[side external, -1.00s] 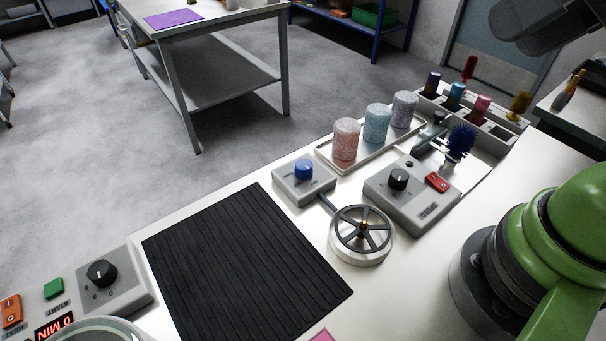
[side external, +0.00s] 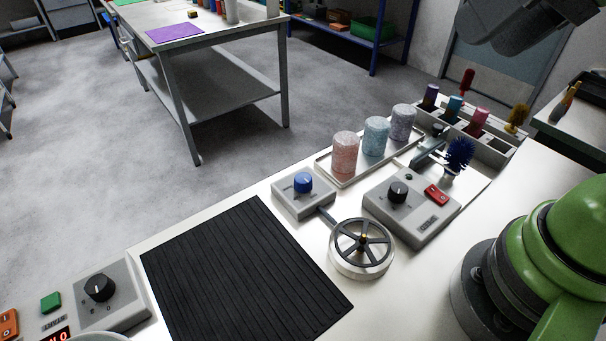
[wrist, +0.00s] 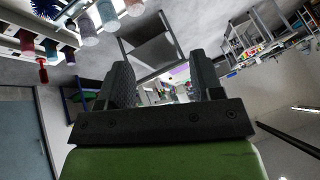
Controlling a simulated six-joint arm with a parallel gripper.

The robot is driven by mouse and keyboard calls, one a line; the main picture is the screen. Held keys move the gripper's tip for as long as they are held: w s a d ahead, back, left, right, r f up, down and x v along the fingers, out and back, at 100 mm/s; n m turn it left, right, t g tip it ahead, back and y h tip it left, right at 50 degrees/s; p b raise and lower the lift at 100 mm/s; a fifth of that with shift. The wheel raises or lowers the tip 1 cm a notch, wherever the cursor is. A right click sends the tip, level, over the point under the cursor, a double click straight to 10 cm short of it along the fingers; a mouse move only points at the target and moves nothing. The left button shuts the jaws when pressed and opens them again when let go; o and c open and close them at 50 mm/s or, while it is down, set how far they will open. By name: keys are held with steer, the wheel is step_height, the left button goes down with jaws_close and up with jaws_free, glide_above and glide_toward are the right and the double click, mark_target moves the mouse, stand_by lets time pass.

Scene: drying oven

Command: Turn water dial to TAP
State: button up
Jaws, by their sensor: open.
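The water dial, which I take to be the blue knob (side external: 303,182), sits on a small grey box in the side external view. A short pipe runs from this box to a round basin with a spoked wheel (side external: 362,247). The marks around the blue knob are too small to read. My gripper (wrist: 163,75) shows in the wrist view with its two dark fingers apart and nothing between them. It is away from the blue knob, which I cannot make out in the wrist view.
A grey box with a black knob (side external: 397,192) and red switch (side external: 436,194) stands right of the blue knob. Behind are a tray (side external: 323,167) of three speckled cylinders and a blue brush (side external: 460,152). A black ribbed mat (side external: 240,270) lies left; another black knob (side external: 99,287) is lower left.

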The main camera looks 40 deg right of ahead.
steer(key=w+a+f+n+g, duration=0.2)
steer(key=w+n, duration=0.2)
steer(key=w, duration=0.4)
steer(key=n+g+h, duration=0.2)
steer(key=n+g, duration=0.2)
steer(key=n, duration=0.4)
glide_above(303, 177)
step_height(303, 177, down, 17)
step_height(303, 177, down, 10)
steer(key=shift+f, duration=0.1)
steer(key=shift+c, duration=0.3)
steer(key=c, duration=0.9)
steer(key=shift+o, duration=0.2)
